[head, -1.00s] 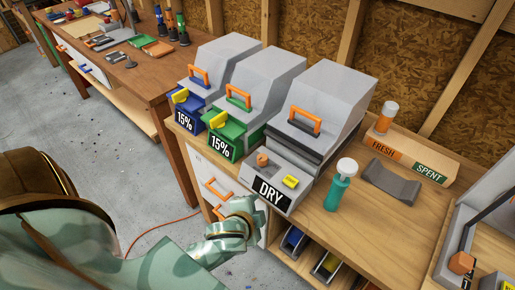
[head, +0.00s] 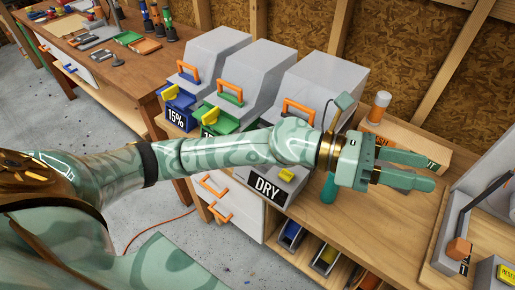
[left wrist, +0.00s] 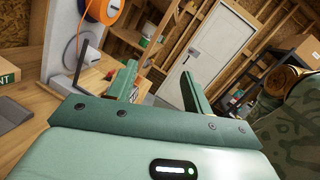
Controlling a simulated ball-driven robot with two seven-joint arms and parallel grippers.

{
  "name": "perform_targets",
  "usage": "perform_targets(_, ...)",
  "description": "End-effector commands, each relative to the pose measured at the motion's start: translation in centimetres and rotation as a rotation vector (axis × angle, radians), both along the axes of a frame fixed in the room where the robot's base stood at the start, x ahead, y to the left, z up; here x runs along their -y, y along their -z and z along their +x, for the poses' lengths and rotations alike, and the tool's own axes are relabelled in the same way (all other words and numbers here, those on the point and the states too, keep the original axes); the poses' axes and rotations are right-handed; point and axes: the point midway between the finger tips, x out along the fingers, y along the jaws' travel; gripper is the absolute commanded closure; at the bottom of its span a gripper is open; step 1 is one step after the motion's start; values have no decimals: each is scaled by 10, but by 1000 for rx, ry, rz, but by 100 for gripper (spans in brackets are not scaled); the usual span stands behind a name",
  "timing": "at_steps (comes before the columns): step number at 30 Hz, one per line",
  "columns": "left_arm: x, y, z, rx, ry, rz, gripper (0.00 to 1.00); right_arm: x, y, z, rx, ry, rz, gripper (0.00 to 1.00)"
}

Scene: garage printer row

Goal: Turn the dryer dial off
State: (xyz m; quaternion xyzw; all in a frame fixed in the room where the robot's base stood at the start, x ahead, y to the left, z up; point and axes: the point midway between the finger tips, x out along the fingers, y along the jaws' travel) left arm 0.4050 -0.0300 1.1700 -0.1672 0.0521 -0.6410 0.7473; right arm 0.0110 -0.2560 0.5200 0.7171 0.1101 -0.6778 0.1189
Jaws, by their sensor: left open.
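The dryer (head: 325,78) is the grey machine with the DRY label (head: 267,189) on its front panel. The fingers (left wrist: 160,88) also show open in the left wrist view. My right gripper is not in view.
Two similar grey machines (head: 258,68) stand left of the dryer. A green bottle (head: 329,190) is partly hidden behind my gripper. A device with an orange knob (head: 459,249) is at right. The bench front (head: 385,235) is clear.

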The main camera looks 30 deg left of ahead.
Motion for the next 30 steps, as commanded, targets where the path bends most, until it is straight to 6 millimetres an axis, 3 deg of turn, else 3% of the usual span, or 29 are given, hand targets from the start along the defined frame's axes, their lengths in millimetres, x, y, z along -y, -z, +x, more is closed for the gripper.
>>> perform_targets(2,-10,30,-5,243,163,316,50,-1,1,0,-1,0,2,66)
perform_targets(4,-44,62,3,407,298,616,50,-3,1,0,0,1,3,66)
perform_targets(7,-122,88,28,526,443,1027,50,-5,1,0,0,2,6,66)
perform_targets(9,-182,88,46,531,506,1267,50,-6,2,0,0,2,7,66)
perform_targets(12,-253,74,60,475,551,1511,50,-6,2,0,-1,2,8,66)
perform_targets(15,-295,59,63,409,568,1645,50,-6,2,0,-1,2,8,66)
perform_targets(18,-314,53,63,372,573,1699,50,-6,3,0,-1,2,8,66)
perform_targets(21,-317,62,62,362,577,1707,50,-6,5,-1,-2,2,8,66)
perform_targets(26,-316,95,62,362,580,1705,50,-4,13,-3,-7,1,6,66)
perform_targets(30,-316,132,61,362,581,1702,50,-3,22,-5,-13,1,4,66)
